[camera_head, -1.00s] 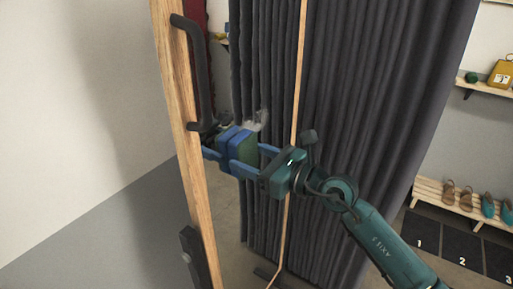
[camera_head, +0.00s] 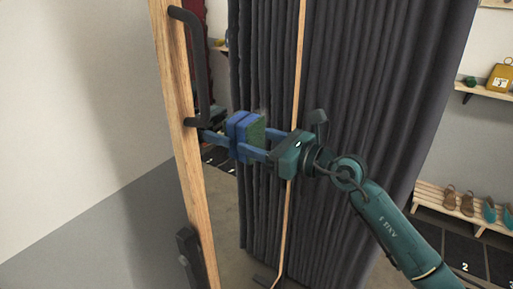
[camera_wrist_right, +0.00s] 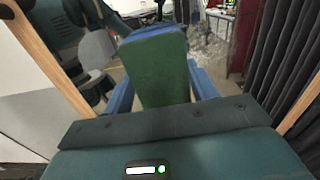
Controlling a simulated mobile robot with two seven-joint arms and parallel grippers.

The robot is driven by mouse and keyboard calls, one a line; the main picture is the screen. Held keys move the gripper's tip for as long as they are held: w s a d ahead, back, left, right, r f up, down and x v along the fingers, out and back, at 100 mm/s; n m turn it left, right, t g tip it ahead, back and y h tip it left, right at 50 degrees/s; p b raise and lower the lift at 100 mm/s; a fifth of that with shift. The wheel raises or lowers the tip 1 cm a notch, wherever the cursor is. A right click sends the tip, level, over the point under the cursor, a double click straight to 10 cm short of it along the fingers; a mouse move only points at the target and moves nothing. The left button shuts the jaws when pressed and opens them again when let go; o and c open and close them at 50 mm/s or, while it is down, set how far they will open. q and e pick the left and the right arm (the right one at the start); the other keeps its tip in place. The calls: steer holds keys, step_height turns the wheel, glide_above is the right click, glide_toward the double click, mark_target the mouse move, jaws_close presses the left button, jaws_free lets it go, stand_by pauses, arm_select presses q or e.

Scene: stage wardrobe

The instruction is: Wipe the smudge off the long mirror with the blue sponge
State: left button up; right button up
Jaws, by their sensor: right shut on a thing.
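The long mirror (camera_head: 272,205) stands upright in a wooden frame and reflects the dark curtain. My right gripper (camera_head: 252,138) is shut on the blue sponge (camera_head: 244,124), which has a green backing. The sponge's blue face is toward the glass, right against its reflection; touching or a hair apart, I cannot tell. In the right wrist view the sponge's green side (camera_wrist_right: 158,70) sits between the blue fingers. A whitish smudge (camera_wrist_right: 207,46) shows on the glass just right of the sponge there; in the head view it is mostly hidden or very faint. My left gripper is out of view.
A black handle (camera_head: 198,65) sticks out from the mirror's near wooden edge (camera_head: 192,170), close to the fingers. A dark curtain (camera_head: 385,90) hangs behind. A shoe rack (camera_head: 475,212) and a shelf (camera_head: 485,90) stand at right. A bare wall is at left.

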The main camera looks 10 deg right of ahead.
mark_target(268, 121)
steer(key=shift+w+d+f+b, duration=0.2)
steer(key=shift+w+d+b, duration=0.65)
steer(key=shift+b, duration=0.05)
steer(key=shift+w+d+r+b, duration=0.15)
steer(key=shift+w+d+b, duration=2.35)
steer(key=shift+w+b, duration=0.1)
steer(key=shift+s, duration=0.1)
steer(key=shift+s+d, duration=0.2)
steer(key=shift+d, duration=0.05)
steer(key=shift+b+v, duration=1.05)
steer(key=shift+v, duration=1.65)
